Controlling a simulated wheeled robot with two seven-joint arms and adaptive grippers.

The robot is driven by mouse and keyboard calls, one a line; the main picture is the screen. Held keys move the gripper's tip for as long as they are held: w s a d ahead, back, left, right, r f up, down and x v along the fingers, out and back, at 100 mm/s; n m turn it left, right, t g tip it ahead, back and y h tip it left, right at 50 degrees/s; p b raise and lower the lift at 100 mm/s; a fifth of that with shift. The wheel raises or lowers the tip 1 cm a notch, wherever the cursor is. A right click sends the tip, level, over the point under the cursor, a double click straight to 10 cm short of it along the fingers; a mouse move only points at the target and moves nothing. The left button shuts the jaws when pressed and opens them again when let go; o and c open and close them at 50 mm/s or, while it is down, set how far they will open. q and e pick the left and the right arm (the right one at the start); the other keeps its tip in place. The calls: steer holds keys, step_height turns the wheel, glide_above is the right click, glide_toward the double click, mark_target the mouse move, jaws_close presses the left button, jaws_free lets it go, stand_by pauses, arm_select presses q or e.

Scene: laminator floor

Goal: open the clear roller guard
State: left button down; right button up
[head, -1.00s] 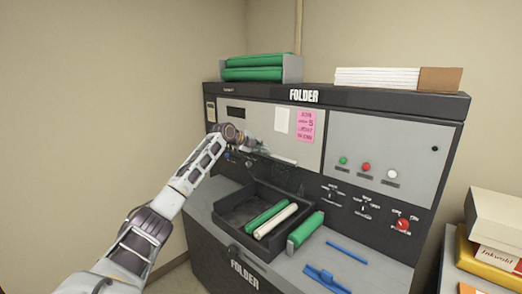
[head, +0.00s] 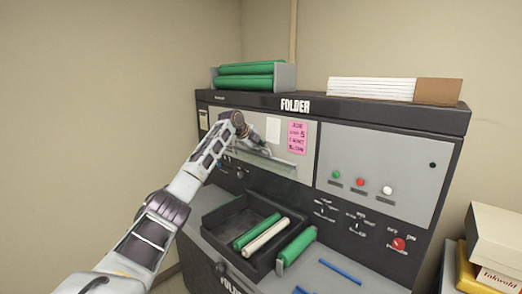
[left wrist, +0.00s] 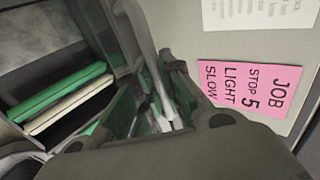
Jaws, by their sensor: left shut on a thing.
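The clear roller guard (head: 268,167) shows as a pale see-through panel on the left front of the folder, above the open tray. My left gripper (head: 266,150) is at the guard's upper edge, below the white paper. In the left wrist view my left gripper (left wrist: 155,108) is shut on a thin pale edge or bar of the guard. The fingers and wrist hide part of the guard and its grip. My right gripper is not in view.
A black tray (head: 211,219) holding a green roller (head: 257,232) and a cream roller (head: 266,237) juts out below the guard. Another green roller (head: 297,247) lies beside it. A pink note (head: 297,137) is right of the gripper. Buttons and switches line the right panel.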

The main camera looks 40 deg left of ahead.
arm_select(q)
steer(key=shift+d+f, duration=0.1)
stand_by(0.3)
steer(key=c, duration=1.5)
jaws_free()
steer(key=shift+c, duration=0.2)
steer(key=shift+s, duration=0.1)
steer(key=v, duration=1.2)
